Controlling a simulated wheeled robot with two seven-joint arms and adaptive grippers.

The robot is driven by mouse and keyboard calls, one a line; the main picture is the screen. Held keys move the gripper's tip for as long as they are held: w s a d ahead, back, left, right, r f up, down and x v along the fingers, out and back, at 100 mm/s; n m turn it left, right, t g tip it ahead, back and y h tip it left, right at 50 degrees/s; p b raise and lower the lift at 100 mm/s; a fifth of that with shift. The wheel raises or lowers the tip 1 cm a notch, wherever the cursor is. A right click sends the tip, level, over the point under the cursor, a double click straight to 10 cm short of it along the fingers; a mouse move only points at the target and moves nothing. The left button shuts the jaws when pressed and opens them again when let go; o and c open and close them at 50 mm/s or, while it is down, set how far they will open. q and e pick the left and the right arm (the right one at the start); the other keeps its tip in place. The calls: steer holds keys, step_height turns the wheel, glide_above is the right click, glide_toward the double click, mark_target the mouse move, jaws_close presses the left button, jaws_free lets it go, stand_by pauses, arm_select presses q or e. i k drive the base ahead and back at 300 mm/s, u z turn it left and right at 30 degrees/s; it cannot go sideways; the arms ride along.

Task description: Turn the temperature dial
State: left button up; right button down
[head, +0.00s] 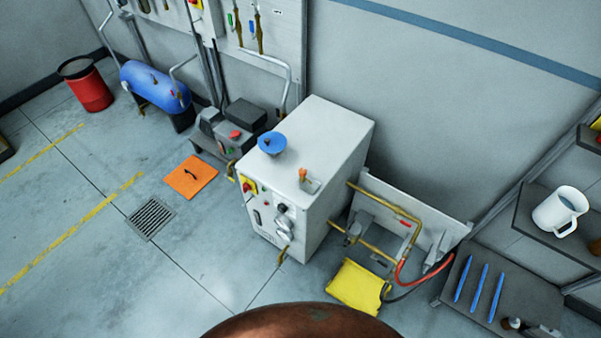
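A white cabinet (326,142) stands in the middle of the head view, and its control face is turned to the lower left. A dark round knob (281,207) sits on that face near its right edge, with more round fittings just below it. I take this knob to be the temperature dial, but its markings are too small to read, so I cannot tell its setting. Neither of my grippers shows in this view, and nothing is touching the knob.
The face also carries a red and yellow switch (249,186). A blue funnel-like piece (272,143) and an orange-topped valve (303,175) are on the cabinet top.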

mark_target(280, 208)
steer(key=u, duration=2.4)
steer(key=i, duration=2.6)
steer(key=z, duration=3.25)
